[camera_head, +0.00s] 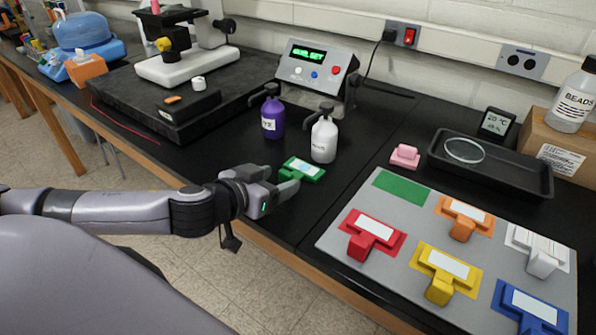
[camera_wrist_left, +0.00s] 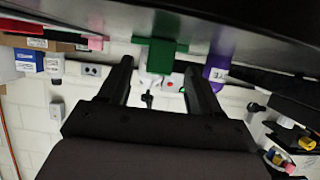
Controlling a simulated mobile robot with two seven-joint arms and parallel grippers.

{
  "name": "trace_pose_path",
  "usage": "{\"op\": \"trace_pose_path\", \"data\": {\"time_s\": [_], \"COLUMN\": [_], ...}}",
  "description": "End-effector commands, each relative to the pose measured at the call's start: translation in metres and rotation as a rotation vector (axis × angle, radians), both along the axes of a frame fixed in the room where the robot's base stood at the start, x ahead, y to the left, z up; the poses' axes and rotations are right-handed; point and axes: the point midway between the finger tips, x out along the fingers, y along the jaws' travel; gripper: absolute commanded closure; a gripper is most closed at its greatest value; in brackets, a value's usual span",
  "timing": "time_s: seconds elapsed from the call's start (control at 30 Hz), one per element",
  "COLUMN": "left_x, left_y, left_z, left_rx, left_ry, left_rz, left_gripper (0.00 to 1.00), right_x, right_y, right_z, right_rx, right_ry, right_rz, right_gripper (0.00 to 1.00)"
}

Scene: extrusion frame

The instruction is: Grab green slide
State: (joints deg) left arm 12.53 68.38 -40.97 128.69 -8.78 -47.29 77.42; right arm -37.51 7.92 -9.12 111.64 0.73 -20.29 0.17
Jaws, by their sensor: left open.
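The green slide (camera_head: 301,169), a green holder with a pale label, lies on the black bench in front of the white bottle. My left gripper (camera_head: 287,183) is open just to the left of it, low over the bench, with its fingers pointing towards it. In the left wrist view, which looks upside down, the green slide (camera_wrist_left: 160,57) shows ahead, between the lines of the two open fingers (camera_wrist_left: 160,88). The fingers look apart from it; the exact distance is hard to tell. My right gripper is not in view.
A purple bottle (camera_head: 272,117) and a white bottle (camera_head: 324,139) stand behind the slide. The grey board (camera_head: 330,238) at right has a bare green rectangle (camera_head: 401,187) and several coloured slides. A pink block (camera_head: 405,156) and black tray (camera_head: 530,184) lie behind it.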

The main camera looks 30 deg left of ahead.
Motion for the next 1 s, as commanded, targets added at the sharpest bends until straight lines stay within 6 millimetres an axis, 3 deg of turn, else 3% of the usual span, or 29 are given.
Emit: {"op": "trace_pose_path", "data": {"time_s": [0.3,0.6,0.77,0.87,1.0], "left_x": [0.028,0.030,0.030,0.030,0.030], "left_y": [-0.003,-0.003,-0.003,-0.003,-0.003], "left_z": [-0.015,-0.017,-0.017,-0.017,-0.017], "left_rx": [-0.001,0.000,0.000,0.000,0.000], "left_ry": [0.000,0.001,0.001,0.000,0.000], "left_rz": [0.001,0.000,0.000,0.000,0.000], "left_gripper": [0.36,0.36,0.88,0.96,0.96], "right_x": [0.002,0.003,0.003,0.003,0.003], "right_y": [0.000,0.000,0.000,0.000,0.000], "right_z": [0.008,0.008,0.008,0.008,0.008], "right_rx": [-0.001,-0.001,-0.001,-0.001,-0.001], "right_ry": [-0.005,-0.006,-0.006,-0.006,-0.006], "right_rz": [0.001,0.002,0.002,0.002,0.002], "right_gripper": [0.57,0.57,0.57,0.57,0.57]}}
